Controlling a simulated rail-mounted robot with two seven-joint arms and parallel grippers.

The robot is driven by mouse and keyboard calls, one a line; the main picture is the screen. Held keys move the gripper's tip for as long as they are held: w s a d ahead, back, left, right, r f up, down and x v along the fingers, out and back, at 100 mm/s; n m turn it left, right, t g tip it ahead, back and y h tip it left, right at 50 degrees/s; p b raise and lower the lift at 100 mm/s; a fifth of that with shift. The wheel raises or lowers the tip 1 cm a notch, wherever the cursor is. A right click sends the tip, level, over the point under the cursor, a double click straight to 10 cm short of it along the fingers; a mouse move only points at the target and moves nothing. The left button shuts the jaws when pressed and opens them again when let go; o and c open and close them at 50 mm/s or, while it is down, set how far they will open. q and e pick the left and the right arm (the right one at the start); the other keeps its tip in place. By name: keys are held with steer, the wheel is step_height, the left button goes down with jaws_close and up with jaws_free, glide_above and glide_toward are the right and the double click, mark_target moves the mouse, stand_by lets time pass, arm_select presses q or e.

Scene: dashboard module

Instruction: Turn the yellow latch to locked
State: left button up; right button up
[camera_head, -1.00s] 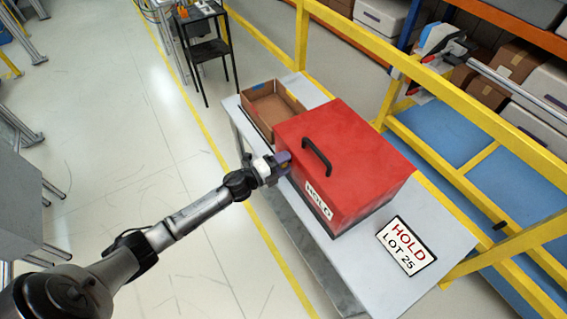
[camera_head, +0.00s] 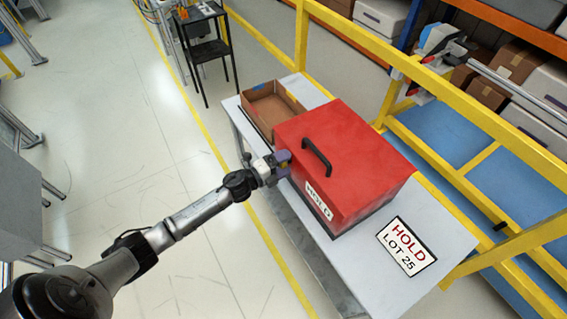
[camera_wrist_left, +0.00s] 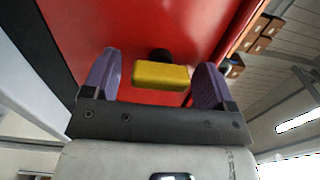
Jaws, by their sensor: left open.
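The yellow latch (camera_wrist_left: 161,75) is a small block on a dark pivot on the side of a red box (camera_wrist_left: 130,25). In the wrist view it lies roughly level across the picture, between the two purple fingers of my left gripper (camera_wrist_left: 157,80). The gripper is open, with a gap on each side of the latch. In the head view the red box (camera_head: 360,150) has a black handle (camera_head: 317,158) on its lid, and my left gripper (camera_head: 282,162) is at its left side. The latch is hidden there. My right gripper is not clearly visible.
The box stands on a grey table (camera_head: 440,225) beside an open cardboard box (camera_head: 270,105) and a "HOLD LOT 25" sign (camera_head: 406,246). A yellow rail (camera_head: 450,95) runs behind the table. The floor on the left is open.

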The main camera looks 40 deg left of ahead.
arm_select(q)
steer(key=shift+s+a, duration=0.1)
steer(key=shift+s, duration=0.2)
steer(key=v, duration=1.3)
steer(key=shift+s, duration=0.1)
